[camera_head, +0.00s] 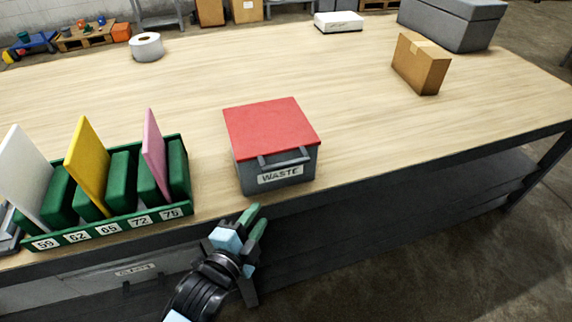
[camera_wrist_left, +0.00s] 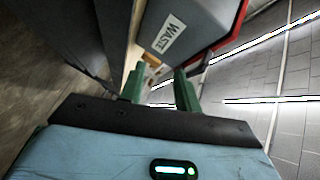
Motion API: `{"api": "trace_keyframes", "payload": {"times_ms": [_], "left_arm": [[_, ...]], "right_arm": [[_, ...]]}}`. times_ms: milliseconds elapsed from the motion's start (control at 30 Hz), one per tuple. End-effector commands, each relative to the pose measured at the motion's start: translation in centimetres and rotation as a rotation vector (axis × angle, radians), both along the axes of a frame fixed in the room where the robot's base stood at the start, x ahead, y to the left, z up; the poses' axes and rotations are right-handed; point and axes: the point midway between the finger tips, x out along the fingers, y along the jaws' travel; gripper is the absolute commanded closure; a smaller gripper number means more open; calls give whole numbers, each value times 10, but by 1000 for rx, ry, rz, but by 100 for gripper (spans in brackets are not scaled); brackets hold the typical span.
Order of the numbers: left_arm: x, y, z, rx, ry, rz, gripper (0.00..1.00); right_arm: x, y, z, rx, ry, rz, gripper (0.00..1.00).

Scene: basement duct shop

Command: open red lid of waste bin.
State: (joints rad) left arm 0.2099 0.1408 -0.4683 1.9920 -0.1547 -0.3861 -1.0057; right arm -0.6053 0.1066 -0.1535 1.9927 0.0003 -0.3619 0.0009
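The grey waste bin (camera_head: 279,182) stands upright near the front edge of the workbench, with a "WASTE" label on its front. Its red lid (camera_head: 270,126) lies flat and closed on top. A dark bar handle (camera_head: 285,160) sticks out at the front, above the label. My left gripper (camera_head: 256,216) is below and in front of the bin, just off the bench edge, apart from the bin. In the left wrist view its two green fingers (camera_wrist_left: 158,80) are spread with nothing held. The bin (camera_wrist_left: 180,28) and the lid's red edge (camera_wrist_left: 238,22) show beyond them. My right gripper is out of view.
A green rack (camera_head: 110,222) with upright coloured panels stands left of the bin. A cardboard box (camera_head: 420,64), a white tape roll (camera_head: 146,46), a white box (camera_head: 338,22) and a grey case (camera_head: 452,22) stand farther back. The wooden bench top (camera_head: 390,130) is clear right of the bin.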

Motion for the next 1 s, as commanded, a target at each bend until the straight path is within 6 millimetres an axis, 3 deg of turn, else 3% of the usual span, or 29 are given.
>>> {"api": "trace_keyframes", "payload": {"times_ms": [133, 300, 633, 1000], "left_arm": [[25, -19, 38, 157, -177, -57, 67], [35, -29, 59, 246, -273, -78, 67], [43, -34, 63, 258, -286, -80, 67], [89, -57, 63, 254, -284, -79, 67]], "right_arm": [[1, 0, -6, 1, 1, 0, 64], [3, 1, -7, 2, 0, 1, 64], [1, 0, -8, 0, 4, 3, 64], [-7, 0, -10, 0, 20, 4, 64]]}}
